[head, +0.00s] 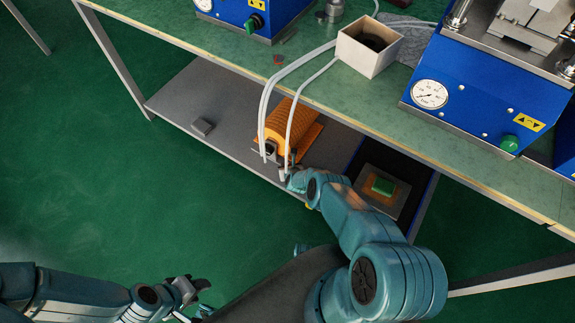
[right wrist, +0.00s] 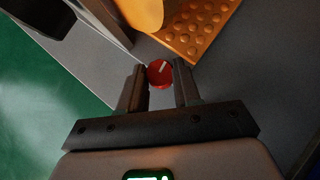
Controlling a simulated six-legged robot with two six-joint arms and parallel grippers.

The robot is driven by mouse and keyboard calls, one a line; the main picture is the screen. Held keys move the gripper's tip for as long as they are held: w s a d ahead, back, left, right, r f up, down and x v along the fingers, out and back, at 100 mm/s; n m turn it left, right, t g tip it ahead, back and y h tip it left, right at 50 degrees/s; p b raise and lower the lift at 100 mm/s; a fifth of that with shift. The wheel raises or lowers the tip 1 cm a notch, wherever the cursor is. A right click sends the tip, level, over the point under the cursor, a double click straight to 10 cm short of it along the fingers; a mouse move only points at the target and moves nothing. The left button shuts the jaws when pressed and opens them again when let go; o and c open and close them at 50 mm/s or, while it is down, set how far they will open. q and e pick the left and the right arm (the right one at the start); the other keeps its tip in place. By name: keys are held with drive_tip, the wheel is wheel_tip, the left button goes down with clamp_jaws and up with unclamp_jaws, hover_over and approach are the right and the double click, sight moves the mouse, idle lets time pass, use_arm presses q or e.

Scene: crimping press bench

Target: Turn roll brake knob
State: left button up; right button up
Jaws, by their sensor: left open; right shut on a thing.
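The red roll brake knob (right wrist: 160,73) with a pale line across its face shows in the right wrist view, between the two fingers of my right gripper (right wrist: 160,88), which is shut on it. The knob is beside the dimpled orange plate (right wrist: 200,30) of the roll. In the head view the ribbed orange roll (head: 285,122) sits on the lower shelf, and my right gripper (head: 288,172) is at its front edge; the knob is hidden there. My left gripper (head: 188,290) is open and empty, low over the green floor.
White hoses (head: 268,95) hang from the bench top (head: 330,95) in front of the roll. A dark tray (head: 400,205) with a green piece is on the right. Blue presses (head: 480,100) stand above.

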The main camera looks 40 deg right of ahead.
drive_tip(key=shift+s+d+f+n+t+y+b, duration=0.1)
drive_tip(key=shift+n+t+y+b, duration=0.2)
drive_tip(key=shift+n+y+b, duration=0.6)
drive_tip(key=shift+n, duration=0.3)
drive_tip(key=o, duration=1.1)
drive_tip(key=shift+c, duration=0.2)
